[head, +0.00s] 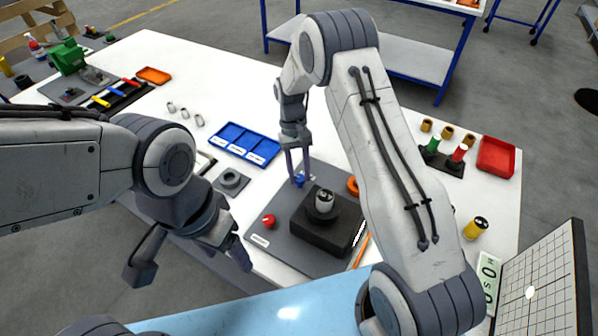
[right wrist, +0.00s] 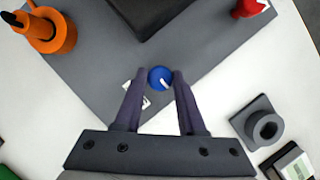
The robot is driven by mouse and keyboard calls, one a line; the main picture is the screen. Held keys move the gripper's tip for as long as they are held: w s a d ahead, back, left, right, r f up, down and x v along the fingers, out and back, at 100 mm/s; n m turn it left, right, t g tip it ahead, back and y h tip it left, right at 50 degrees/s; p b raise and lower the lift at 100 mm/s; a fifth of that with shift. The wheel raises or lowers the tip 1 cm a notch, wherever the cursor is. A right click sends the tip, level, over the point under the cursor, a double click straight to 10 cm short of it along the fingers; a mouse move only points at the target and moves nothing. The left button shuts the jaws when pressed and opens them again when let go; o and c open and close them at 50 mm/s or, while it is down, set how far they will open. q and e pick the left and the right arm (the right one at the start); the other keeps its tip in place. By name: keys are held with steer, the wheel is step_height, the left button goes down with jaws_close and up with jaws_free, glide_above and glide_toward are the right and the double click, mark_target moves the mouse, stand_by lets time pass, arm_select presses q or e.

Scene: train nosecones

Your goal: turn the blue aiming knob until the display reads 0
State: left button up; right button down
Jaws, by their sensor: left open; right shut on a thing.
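The blue aiming knob (head: 300,180) stands on the far part of a grey base plate (head: 262,239). My right gripper (head: 298,173) reaches down to it and is shut on it. In the right wrist view the knob (right wrist: 159,78) sits between the two fingertips (right wrist: 160,76), and its white mark points to the lower right. My left gripper (head: 192,262) is open and empty, in front of the table's near edge. At the right, a pale panel (head: 489,283) carries large sideways characters, with a gridded screen (head: 540,283) beside it. I cannot read the panel surely.
A black block with a grey cylinder (head: 324,201) stands on the plate, with a red knob (head: 269,220) and an orange part (head: 353,186) nearby. A grey ring holder (head: 230,180) and a blue tray (head: 244,143) lie left of the plate. My right arm hides some table.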

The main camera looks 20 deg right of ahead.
stand_by(0.4)
steer(key=c, duration=0.5)
jaws_free()
steer(key=b+v, duration=0.2)
steer(key=v, duration=0.8)
steer(key=shift+r, duration=0.25)
